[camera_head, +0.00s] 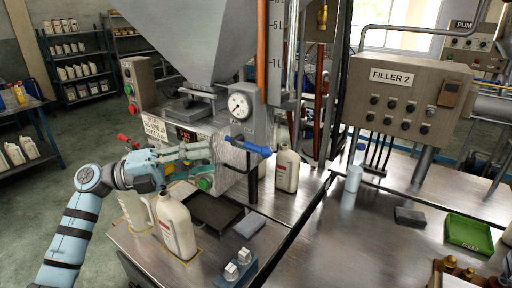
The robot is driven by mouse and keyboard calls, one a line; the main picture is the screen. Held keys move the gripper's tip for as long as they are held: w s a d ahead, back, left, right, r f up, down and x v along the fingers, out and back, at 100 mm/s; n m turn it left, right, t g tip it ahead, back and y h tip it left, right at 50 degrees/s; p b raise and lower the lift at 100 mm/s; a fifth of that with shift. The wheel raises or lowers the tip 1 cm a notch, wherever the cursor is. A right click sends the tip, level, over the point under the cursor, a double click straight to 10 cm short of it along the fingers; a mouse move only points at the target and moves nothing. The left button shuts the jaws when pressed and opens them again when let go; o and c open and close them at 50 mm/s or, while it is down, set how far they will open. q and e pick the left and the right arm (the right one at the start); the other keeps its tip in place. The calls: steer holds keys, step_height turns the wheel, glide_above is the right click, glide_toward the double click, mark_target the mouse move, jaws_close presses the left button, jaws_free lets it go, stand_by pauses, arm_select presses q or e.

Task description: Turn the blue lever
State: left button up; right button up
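The blue lever (248,146) sticks out from the front of the filling machine (190,135), below a round pressure gauge (241,105). My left gripper (208,158) reaches in from the left, in front of the machine's panel. Its fingers are apart with nothing between them. Its tips are to the left of the lever, and a gap shows between them and the lever. The gripper hides part of the machine's front. My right gripper is not in view.
Cream bottles (176,226) stand below my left gripper on the metal table, beside a dark tray (214,211). Another bottle (286,170) stands right of the lever. A grey FILLER 2 control box (408,98) is at the right. A green tray (468,233) lies at far right.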

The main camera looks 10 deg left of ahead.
mark_target(256, 146)
arm_select(q)
steer(key=p+x, duration=0.2)
steer(key=x, duration=1)
steer(key=shift+r, duration=0.15)
steer(key=shift+c, duration=0.3)
